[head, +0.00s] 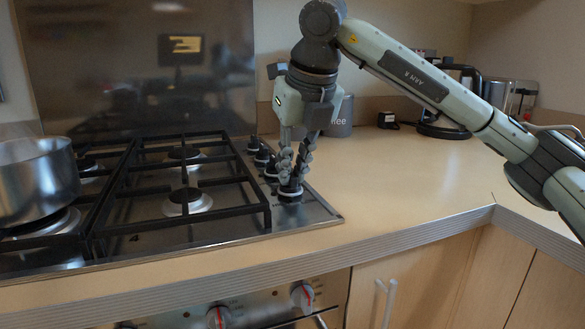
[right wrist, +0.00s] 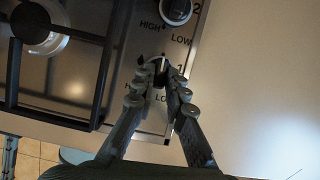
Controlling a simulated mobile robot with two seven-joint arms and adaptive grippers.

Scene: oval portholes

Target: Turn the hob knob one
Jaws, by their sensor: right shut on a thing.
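The hob (head: 310,212) is a steel panel with black grates and a row of black knobs along its right side. Knob one (head: 290,190) is the nearest of the row. It also shows in the right wrist view (right wrist: 155,68), beside the printed "1" and partly hidden by the fingers. My right gripper (head: 290,176) points down from above and is shut on knob one. In the right wrist view its two fingers (right wrist: 160,82) are on either side of the knob. My left gripper is not in view.
A steel pot (head: 36,180) stands on the left burner. Knob two (right wrist: 176,10) is just behind knob one. Oven knobs (head: 303,296) are on the front below. A grey canister (head: 341,118) and a kettle (head: 448,110) stand at the back. The counter (head: 400,180) to the right is clear.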

